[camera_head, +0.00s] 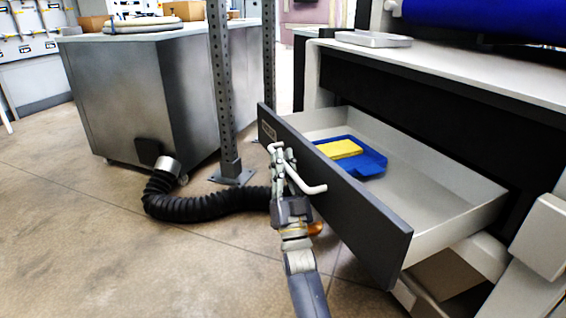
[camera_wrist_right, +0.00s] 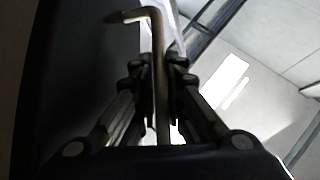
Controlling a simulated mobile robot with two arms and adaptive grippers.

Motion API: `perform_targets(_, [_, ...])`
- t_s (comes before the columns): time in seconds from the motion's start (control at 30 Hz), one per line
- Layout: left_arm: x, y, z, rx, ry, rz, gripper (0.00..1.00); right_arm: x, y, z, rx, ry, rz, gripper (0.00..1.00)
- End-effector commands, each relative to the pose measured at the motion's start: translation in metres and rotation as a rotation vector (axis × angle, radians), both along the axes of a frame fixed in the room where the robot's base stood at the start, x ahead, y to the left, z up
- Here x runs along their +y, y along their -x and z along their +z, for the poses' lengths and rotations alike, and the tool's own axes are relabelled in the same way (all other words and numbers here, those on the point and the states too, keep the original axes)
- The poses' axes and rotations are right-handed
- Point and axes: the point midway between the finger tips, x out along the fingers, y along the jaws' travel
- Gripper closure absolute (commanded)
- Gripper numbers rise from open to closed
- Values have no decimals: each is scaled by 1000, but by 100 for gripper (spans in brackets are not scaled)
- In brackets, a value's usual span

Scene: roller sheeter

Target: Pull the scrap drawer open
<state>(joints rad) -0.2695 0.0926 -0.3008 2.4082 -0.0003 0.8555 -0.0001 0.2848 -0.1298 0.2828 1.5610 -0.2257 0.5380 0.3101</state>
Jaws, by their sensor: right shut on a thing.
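The scrap drawer (camera_head: 440,228) stands pulled out of the machine, its dark front panel (camera_head: 375,222) well clear of the cabinet. A white bar handle (camera_head: 312,188) is fixed to the front. My right gripper (camera_head: 283,162) is shut on the handle. In the right wrist view the handle (camera_wrist_right: 158,55) runs between the two closed fingers (camera_wrist_right: 158,85), with its bent end above them. Inside the drawer lie a blue tray (camera_head: 372,163) and a yellow block (camera_head: 339,149) on it. My left gripper is not in view.
A black corrugated hose (camera_head: 205,206) lies on the floor left of the drawer, running to a grey metal cabinet (camera_head: 125,95). A perforated steel post (camera_head: 221,80) stands between them. The floor at the left front is clear.

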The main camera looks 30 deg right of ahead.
Motion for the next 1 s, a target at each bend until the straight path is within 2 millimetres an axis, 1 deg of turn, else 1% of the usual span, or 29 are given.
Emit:
perform_targets(0.03, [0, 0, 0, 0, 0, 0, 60, 0, 0, -1, 1, -1, 1, 100])
perform_targets(0.07, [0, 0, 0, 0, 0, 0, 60, 0, 0, -1, 1, -1, 1, 82])
perform_targets(0.1, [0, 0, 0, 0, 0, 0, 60, 0, 0, -1, 1, -1, 1, 80])
perform_targets(0.43, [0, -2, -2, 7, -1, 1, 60, 0, 1, -2, 1, -1, 1, 80])
perform_targets(0.57, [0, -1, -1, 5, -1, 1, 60, 3, 9, -11, 4, -2, 1, 80])
perform_targets(0.67, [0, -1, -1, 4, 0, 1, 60, 6, 22, -24, 5, -3, 1, 80])
perform_targets(0.8, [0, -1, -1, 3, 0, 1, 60, 12, 43, -46, 7, -2, 1, 80])
perform_targets(1.0, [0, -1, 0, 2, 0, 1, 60, 19, 70, -71, 4, -2, 1, 80])
